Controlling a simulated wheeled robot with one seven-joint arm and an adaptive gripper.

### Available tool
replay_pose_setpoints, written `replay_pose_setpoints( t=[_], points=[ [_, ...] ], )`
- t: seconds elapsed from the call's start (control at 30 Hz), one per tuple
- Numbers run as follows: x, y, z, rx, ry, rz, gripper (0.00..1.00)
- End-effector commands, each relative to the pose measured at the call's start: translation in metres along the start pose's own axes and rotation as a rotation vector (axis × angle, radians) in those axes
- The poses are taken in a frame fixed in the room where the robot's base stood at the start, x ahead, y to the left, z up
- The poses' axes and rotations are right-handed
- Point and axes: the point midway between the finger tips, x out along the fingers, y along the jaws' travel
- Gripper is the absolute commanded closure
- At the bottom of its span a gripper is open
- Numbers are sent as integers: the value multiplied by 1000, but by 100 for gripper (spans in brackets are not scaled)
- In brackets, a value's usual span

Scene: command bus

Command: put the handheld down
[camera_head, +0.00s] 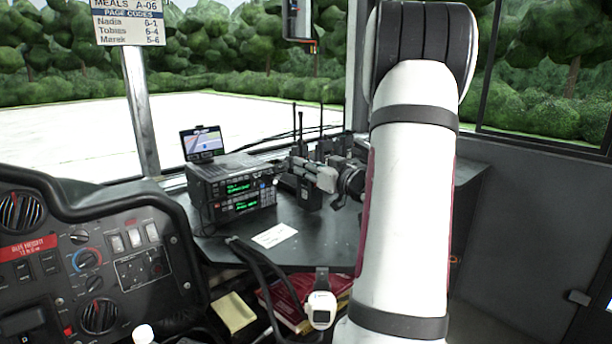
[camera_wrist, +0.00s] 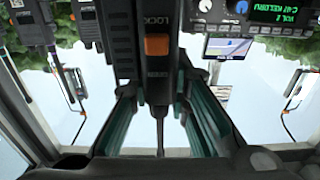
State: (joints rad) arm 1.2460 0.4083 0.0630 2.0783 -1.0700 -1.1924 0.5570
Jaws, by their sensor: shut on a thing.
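My gripper (camera_head: 325,174) is over the dark console shelf, among upright black handheld radios. In the upside-down wrist view, the green-lined fingers of my gripper (camera_wrist: 160,115) are shut on both sides of a black handheld (camera_wrist: 157,75). It has an orange button, and its thin antenna points up in the real scene. Other handhelds (camera_wrist: 86,25) stand beside it at the left of that view. In the head view, a dark handheld unit (camera_head: 305,193) shows just below my gripper. My gripper and arm hide part of this group, so I cannot tell whether the held handheld's base touches anything.
A radio set (camera_head: 235,190) with green displays stands left of the handhelds, with a small screen (camera_head: 203,142) on top. A paper note (camera_head: 274,236) lies on the shelf (camera_head: 320,240), whose front part is otherwise clear. The dashboard (camera_head: 110,260) is at the left.

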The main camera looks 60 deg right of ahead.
Motion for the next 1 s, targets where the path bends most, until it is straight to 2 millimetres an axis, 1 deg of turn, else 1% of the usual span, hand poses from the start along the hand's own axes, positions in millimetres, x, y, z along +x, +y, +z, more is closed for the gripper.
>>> replay_pose_setpoints(
  t=[0.03, 0.1, 0.3, 0.47, 0.5, 0.53, 0.57, 0.9, 1.0],
  points=[
    [0, 0, 10, 1, 1, 0, 100],
    [0, 1, 14, 0, 2, 1, 100],
    [0, 0, 12, -1, 3, 0, 100],
    [0, 0, 16, -1, 2, 0, 100],
    [0, 0, 16, 0, 0, 0, 74],
    [0, 0, 16, 0, 0, 0, 67],
    [0, 0, 16, 0, 0, 0, 63],
    [0, 0, 13, 0, 1, 1, 63],
    [-8, 1, 13, 1, -1, 3, 63]
  ],
)
